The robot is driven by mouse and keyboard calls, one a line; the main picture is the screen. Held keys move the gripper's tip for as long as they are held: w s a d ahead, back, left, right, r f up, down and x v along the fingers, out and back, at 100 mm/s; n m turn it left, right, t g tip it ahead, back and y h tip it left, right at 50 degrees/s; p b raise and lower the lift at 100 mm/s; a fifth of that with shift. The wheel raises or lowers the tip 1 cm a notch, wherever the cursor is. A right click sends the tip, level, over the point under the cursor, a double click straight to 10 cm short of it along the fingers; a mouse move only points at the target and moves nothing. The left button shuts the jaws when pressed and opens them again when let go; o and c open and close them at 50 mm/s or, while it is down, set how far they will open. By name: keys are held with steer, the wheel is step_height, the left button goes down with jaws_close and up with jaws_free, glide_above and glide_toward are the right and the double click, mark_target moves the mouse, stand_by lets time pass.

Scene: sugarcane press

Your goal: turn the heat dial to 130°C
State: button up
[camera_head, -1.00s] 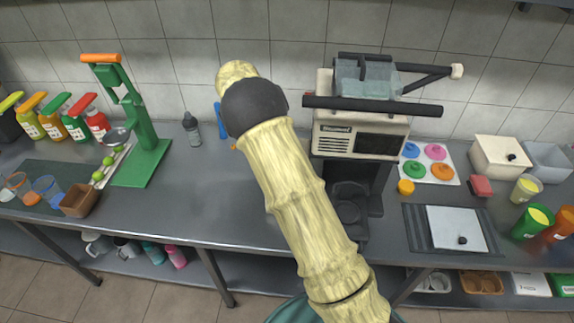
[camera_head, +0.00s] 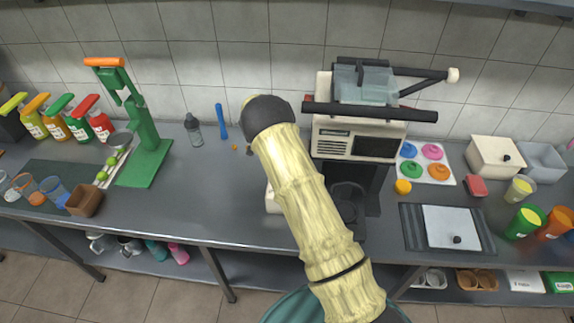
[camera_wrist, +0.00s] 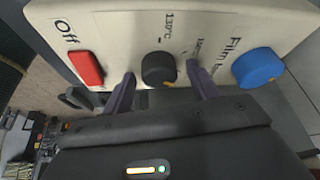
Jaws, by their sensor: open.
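In the wrist view, the black heat dial (camera_wrist: 158,68) sits on a cream panel (camera_wrist: 130,30). A small yellowish mark shows near the dial's lower right edge. My gripper (camera_wrist: 161,76) is open, with one dark finger on each side of the dial. I cannot tell whether either finger touches it. In the head view, my arm hides the gripper and the dial.
On the panel, a red switch (camera_wrist: 86,68) marked Off is left of the dial and a blue knob (camera_wrist: 259,67) is right. In the head view, a cream machine (camera_head: 335,138) stands behind my arm. A green press (camera_head: 146,140) is at left; a lidded box (camera_head: 493,155) is at right.

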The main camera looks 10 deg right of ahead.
steer(key=c, duration=1)
steer(key=shift+n+b, duration=0.4)
steer(key=shift+b, duration=0.1)
steer(key=n+t+b, duration=0.1)
steer(key=n+b, duration=0.3)
steer(key=shift+f+t, duration=0.15)
steer(key=shift+t, duration=0.25)
steer(key=n+b, duration=0.1)
steer(key=n, duration=0.1)
steer(key=n+t+y+b, duration=0.1)
steer(key=n+b, duration=0.1)
steer(key=shift+s+n+t, duration=0.15)
steer(key=shift+n+t, duration=0.15)
steer(key=n, duration=0.1)
steer(key=n+y, duration=0.1)
steer(key=n, duration=0.1)
steer(key=n+t+b, duration=0.1)
steer(key=shift+d+r+n+y, duration=0.15)
steer(key=shift+r+n+y, duration=0.1)
steer(key=shift+n+y, duration=0.85)
steer(key=shift+n, duration=1.2)
